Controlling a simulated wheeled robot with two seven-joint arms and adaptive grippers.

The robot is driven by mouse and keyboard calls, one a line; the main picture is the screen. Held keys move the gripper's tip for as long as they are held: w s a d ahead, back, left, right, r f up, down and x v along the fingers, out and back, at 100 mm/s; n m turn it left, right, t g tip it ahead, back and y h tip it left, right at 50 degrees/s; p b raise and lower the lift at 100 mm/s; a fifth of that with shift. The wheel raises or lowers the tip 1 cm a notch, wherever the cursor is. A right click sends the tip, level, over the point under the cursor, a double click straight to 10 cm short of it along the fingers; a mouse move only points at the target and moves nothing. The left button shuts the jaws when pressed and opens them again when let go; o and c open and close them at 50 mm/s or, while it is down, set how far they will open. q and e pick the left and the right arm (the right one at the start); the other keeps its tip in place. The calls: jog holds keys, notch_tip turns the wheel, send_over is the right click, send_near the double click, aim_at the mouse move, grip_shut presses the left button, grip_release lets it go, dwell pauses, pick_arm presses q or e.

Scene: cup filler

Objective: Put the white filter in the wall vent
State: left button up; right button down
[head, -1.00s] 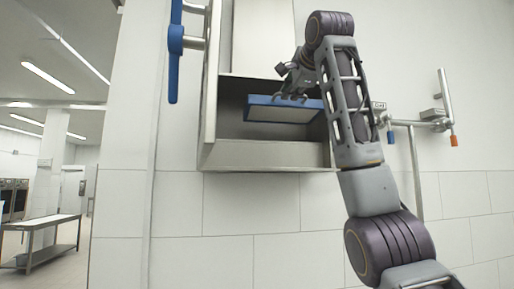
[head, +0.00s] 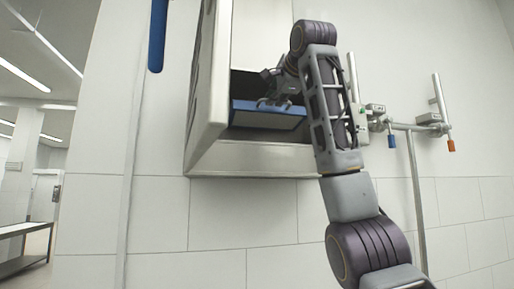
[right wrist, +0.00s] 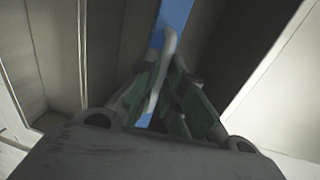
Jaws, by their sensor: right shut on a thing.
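The white filter (head: 268,119), a pale panel with a blue frame, is in the mouth of the metal wall vent (head: 250,159). It stands roughly level, close above the vent's lower lip; whether it touches the lip I cannot tell. My right gripper (head: 273,102) is shut on the top blue edge of the filter. In the right wrist view, the fingers of my right gripper (right wrist: 165,80) close around the blue edge of the filter (right wrist: 178,14), between the vent's side walls. The filter's back is hidden. My left gripper is not in view.
Pipes with an orange-tipped valve (head: 451,146) and a blue-tipped valve (head: 391,140) are on the wall to the right. A blue handle (head: 157,35) hangs at upper left. A metal table (head: 22,240) stands far left. The tiled wall below the vent is clear.

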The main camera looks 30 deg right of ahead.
jog(key=shift+s+d+f+t+h+b, duration=0.15)
jog(key=shift+d+t+b, duration=0.2)
jog(key=shift+d+t, duration=0.3)
jog(key=shift+s+d+f+t+h+b, duration=0.15)
jog(key=shift+d+t+b, duration=0.25)
jog(key=shift+d, duration=0.4)
jog(key=shift+f, duration=2.8)
